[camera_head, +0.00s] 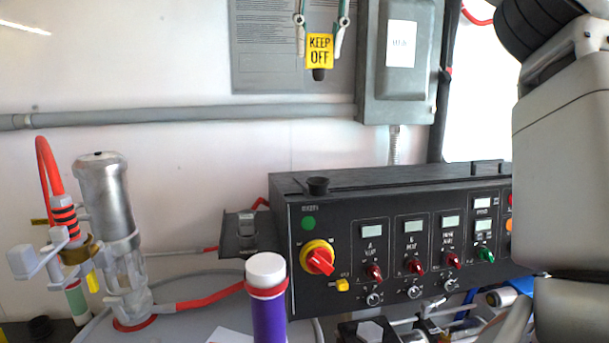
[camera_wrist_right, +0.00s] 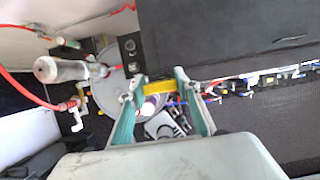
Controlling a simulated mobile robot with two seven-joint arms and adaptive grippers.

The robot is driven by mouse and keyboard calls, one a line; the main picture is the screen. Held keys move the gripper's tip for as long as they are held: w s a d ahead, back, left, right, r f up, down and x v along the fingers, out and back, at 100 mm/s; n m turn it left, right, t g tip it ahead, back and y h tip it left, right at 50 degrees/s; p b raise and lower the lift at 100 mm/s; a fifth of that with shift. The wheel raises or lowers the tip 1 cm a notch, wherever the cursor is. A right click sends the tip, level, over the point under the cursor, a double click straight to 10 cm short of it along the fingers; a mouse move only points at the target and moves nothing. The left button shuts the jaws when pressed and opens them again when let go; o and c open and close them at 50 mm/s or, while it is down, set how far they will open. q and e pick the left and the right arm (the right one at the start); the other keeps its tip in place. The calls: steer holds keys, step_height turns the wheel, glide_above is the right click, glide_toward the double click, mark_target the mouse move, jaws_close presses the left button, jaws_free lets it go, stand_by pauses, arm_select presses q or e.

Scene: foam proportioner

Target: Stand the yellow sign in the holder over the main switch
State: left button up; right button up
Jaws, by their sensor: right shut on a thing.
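The yellow sign (camera_head: 320,50) reads KEEP OFF and has a short black stem below it. My right gripper (camera_head: 320,62) comes down from the top of the head view, its two fingers shut on the sign's sides. The sign hangs upright in the air, well above the panel. The holder (camera_head: 317,186) is a small black cup on the panel's top edge, above the main switch (camera_head: 319,260), a red knob on a yellow ring. In the right wrist view the sign (camera_wrist_right: 159,88) shows edge-on between the teal fingers. My left gripper is out of view.
The black control panel (camera_head: 345,235) has several knobs and displays. A grey electrical box (camera_head: 400,60) and a conduit (camera_head: 180,115) are on the wall behind. A purple bottle (camera_head: 268,310) with a white cap stands before the panel, and a metal cylinder (camera_head: 105,190) stands left.

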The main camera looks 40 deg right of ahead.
step_height(320, 180, down, 20)
steer(key=shift+s+d+r, duration=0.1)
steer(key=shift+r, duration=0.05)
steer(key=o, duration=1)
steer(key=shift+r, duration=0.1)
steer(key=v, duration=1.2)
